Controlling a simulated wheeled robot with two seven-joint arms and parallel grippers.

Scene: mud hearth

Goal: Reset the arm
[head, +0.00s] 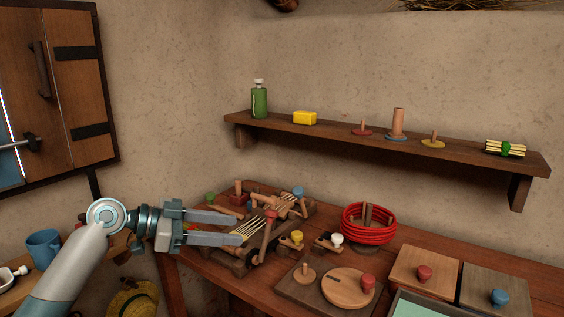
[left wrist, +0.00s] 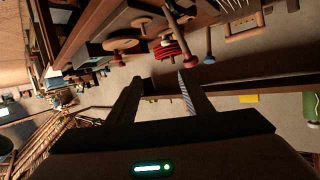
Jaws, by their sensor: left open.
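My left arm (head: 72,262) comes in from the lower left of the head view. Its gripper (head: 237,228) is open, with two grey fingers pointing right, in front of and above the wooden devices at the table's left end. Nothing shows between the fingers. In the left wrist view the two fingers (left wrist: 158,95) stand apart, with the room seen sideways behind them. My right gripper is in neither view.
The wooden table (head: 225,277) holds knobbed wooden devices (head: 262,240), a red coil (head: 368,232), a round lidded board (head: 348,287) and knobbed boxes (head: 424,268). A wall shelf (head: 390,149) carries a green bottle (head: 259,102) and a yellow block (head: 304,118). A blue mug (head: 43,246) stands lower left.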

